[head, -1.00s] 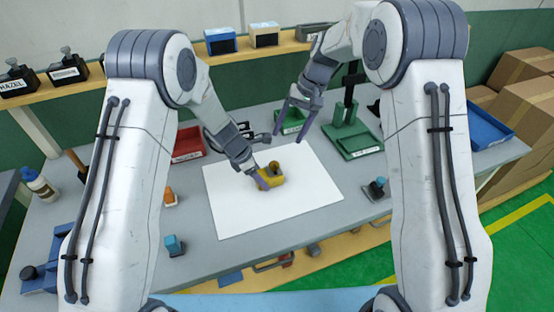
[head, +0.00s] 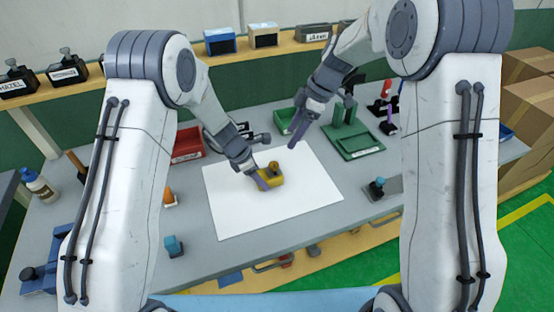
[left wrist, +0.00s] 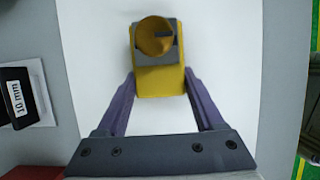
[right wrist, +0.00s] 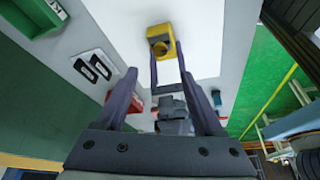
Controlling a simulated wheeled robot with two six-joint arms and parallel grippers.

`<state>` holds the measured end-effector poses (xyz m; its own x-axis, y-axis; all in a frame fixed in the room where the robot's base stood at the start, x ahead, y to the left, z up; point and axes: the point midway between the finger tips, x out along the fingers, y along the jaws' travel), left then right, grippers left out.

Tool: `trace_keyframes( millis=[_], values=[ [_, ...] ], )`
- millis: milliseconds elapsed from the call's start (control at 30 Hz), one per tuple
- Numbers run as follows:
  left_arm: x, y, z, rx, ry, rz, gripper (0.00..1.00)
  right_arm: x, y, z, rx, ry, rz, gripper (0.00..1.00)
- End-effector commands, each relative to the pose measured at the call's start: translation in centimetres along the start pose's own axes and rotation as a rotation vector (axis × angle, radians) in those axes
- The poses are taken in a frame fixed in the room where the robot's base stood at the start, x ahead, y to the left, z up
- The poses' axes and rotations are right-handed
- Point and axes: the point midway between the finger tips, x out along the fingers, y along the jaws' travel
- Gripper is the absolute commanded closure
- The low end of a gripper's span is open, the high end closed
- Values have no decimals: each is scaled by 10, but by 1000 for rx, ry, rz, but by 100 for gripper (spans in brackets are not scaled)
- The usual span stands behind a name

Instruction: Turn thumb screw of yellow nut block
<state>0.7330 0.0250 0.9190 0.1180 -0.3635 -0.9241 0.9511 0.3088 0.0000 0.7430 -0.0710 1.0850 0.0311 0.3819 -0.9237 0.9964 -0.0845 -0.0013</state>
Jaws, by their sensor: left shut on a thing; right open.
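The yellow nut block (head: 271,181) lies on the white sheet, with its round thumb screw (head: 275,167) on top. In the left wrist view the block (left wrist: 160,83) sits between my fingers, and the thumb screw (left wrist: 154,40) shows a dark mark at its right side. My left gripper (head: 263,180) is shut on the block from the near left. My right gripper (head: 296,142) is open and empty, above and beyond the block. In the right wrist view the block (right wrist: 161,40) shows past my open fingers (right wrist: 159,73).
The white sheet (head: 240,215) has free room around the block. A red bin (head: 187,145) and a green bin (head: 284,117) stand behind it. A green fixture (head: 355,142) is at the back right.

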Motion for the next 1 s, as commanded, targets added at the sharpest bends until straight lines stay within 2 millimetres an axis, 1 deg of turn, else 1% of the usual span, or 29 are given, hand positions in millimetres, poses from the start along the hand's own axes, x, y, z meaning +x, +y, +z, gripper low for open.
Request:
trace_keyframes(
  millis=[167, 400, 500, 600, 700, 800, 1000],
  values=[
    [0, 0, 0, 0, -1, 1, 99, 23, -1, 0, -7, -1, -5, 31],
    [0, 0, 0, 0, -1, 1, 99, 72, -1, 0, -5, -1, -6, 31],
    [0, 0, 0, 0, -1, 1, 99, 90, -1, 0, -5, -2, -5, 31],
    [0, 0, 0, 0, -1, 1, 99, 104, -1, 0, -5, -1, -4, 31],
    [0, 0, 0, 0, -1, 1, 99, 112, 0, 0, -5, -1, -1, 31],
    [0, 0, 0, 0, -1, 1, 99, 117, 0, 0, -5, 0, -1, 31],
    [0, 0, 0, 0, -1, 1, 99, 118, 0, 0, -5, 0, -1, 31]
  ],
)
